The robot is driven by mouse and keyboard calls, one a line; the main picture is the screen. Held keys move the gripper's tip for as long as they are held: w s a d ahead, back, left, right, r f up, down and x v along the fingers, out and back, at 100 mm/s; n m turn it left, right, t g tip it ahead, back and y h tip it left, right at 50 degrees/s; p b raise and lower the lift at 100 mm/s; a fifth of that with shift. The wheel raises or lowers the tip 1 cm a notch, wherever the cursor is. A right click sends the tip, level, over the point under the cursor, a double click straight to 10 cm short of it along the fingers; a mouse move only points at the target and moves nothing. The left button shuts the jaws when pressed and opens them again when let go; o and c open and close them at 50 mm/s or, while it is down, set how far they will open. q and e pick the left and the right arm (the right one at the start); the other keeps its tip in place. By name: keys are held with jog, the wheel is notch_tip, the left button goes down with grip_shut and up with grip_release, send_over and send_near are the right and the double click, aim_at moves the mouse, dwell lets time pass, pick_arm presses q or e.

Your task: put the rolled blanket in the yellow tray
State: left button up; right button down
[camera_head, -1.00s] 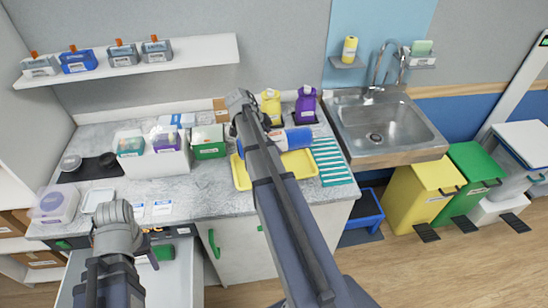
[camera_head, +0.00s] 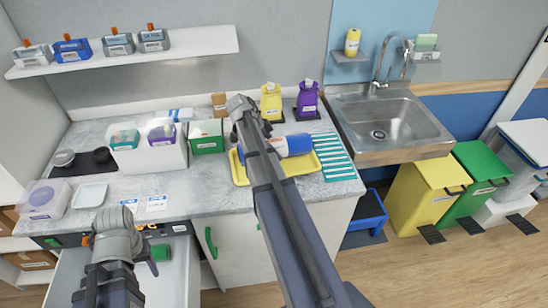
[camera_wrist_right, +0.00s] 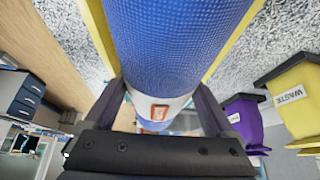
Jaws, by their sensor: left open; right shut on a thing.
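The rolled blanket is a blue roll (camera_head: 293,144) with a white band, at the back part of the yellow tray (camera_head: 312,172) on the counter. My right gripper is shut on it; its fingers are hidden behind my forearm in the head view. In the right wrist view the blue roll (camera_wrist_right: 178,45) lies between the two dark fingers (camera_wrist_right: 165,105), with yellow tray edges (camera_wrist_right: 99,35) on both sides. I cannot tell whether the roll touches the tray floor. My left gripper (camera_head: 148,258) is open, low over the open drawer at the left.
A green box (camera_head: 206,137) stands left of the tray. The counter between is clear.

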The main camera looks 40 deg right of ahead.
jog(key=shift+f+b, duration=1.7)
jog(key=shift+f, duration=0.1)
jog(key=shift+f, duration=0.15)
grip_release()
jog(key=shift+r, duration=0.2)
jog(key=shift+w+a+r+p, duration=0.1)
jog(key=shift+a+r+p, duration=0.1)
jog(key=shift+r+p, duration=0.35)
jog(key=p+v, duration=0.9)
jog(key=v, duration=0.2)
jog(key=shift+f, duration=0.1)
